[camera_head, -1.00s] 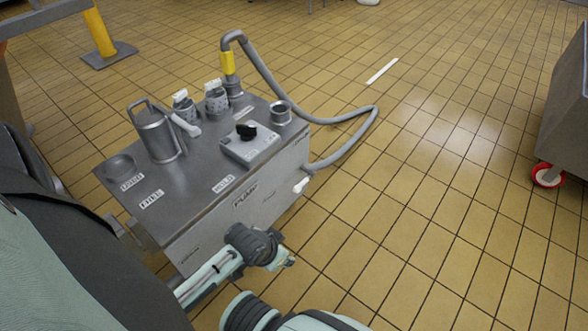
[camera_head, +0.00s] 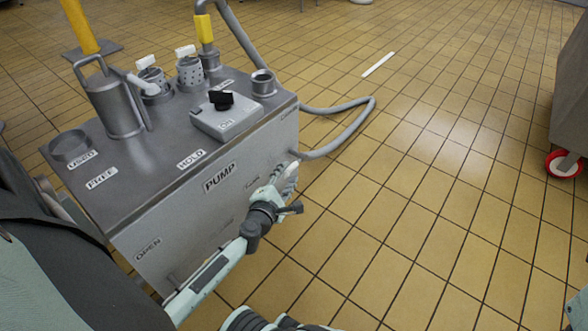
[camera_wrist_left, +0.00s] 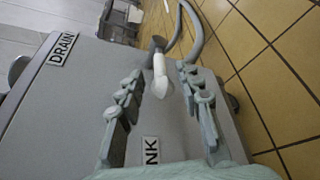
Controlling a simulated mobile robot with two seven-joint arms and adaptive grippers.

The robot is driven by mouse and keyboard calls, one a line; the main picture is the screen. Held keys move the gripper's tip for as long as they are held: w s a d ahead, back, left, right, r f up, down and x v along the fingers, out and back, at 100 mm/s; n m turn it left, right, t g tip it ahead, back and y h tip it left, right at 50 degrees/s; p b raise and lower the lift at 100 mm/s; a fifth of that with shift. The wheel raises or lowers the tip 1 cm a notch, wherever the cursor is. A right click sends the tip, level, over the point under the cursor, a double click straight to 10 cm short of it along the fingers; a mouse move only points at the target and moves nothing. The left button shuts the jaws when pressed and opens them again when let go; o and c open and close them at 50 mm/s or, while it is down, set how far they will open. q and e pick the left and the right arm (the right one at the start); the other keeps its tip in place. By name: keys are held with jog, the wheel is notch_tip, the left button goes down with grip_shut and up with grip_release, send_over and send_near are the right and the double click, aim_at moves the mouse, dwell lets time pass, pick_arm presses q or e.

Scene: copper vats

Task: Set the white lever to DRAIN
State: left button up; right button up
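The white lever (camera_wrist_left: 160,78) sits on the side of the grey pump box (camera_head: 238,165), by the hose connection. In the left wrist view its handle points down the picture, roughly toward a partly seen label ending in "NK" (camera_wrist_left: 151,151). The DRAIN label (camera_wrist_left: 62,49) is at the upper left there. My left gripper (camera_head: 283,178) is at the box's front right corner; in the wrist view it is open (camera_wrist_left: 160,76), one finger on each side of the lever, with gaps visible. In the head view the fingers mostly cover the lever.
On the box top stand a metal canister (camera_head: 113,103), perforated cups, a black knob (camera_head: 221,100) and an open pipe. A grey hose (camera_head: 350,135) loops over the floor on the right. A grey unit with a red-rimmed wheel (camera_head: 565,164) stands far right.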

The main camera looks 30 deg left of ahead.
aim_at(291, 170)
pick_arm(q)
jog(key=b+x, duration=0.1)
jog(key=x, duration=0.5)
jog(key=shift+c, duration=0.5)
grip_shut()
